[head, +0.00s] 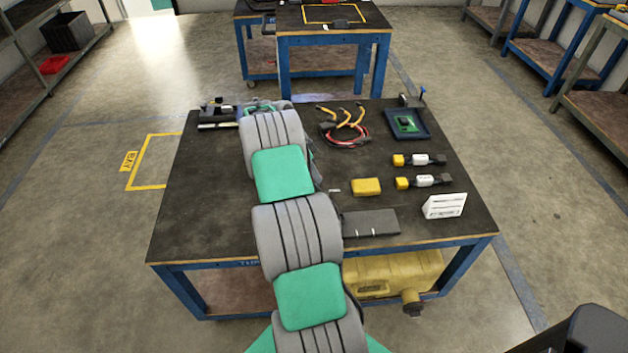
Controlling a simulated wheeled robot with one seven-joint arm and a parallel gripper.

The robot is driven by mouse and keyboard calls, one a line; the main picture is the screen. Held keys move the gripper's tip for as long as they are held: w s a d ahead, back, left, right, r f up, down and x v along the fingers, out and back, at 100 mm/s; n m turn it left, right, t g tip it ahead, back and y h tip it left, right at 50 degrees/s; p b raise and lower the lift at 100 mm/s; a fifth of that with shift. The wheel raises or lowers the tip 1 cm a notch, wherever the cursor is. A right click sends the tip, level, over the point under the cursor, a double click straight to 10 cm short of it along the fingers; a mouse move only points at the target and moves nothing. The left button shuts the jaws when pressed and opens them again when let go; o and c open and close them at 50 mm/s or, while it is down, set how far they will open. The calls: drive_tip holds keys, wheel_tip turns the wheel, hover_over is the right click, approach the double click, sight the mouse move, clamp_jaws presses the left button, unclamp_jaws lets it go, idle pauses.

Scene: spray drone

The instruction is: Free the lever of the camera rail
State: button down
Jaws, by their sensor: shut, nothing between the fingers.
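A low dark fixture with a pale metal bar (218,125) and a small blue part on top sits at the far left of the table. It looks like the camera rail, but its lever is too small to make out. The arm's far end is beside the right end of this fixture. My gripper is hidden behind my own arm links, so its fingers and any contact with the lever cannot be seen.
The dark table (200,215) also holds cables (345,132), a tray with a green board (405,123), a yellow block (366,187), two yellow-and-white connectors, a flat grey box (370,222) and a white sign (444,206). The table's left front is clear. A yellow tank (395,272) lies below.

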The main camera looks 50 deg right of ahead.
drive_tip(key=shift+s+a+f, duration=0.15)
drive_tip(key=shift+a+f, duration=0.05)
drive_tip(key=shift+a, duration=0.05)
drive_tip(key=shift+a+r, duration=0.1)
drive_tip(key=shift+r, duration=0.1)
drive_tip(key=p+v, duration=0.4)
drive_tip(key=v, duration=0.7)
drive_tip(key=shift+d+r, duration=0.35)
drive_tip(key=shift+r, duration=0.05)
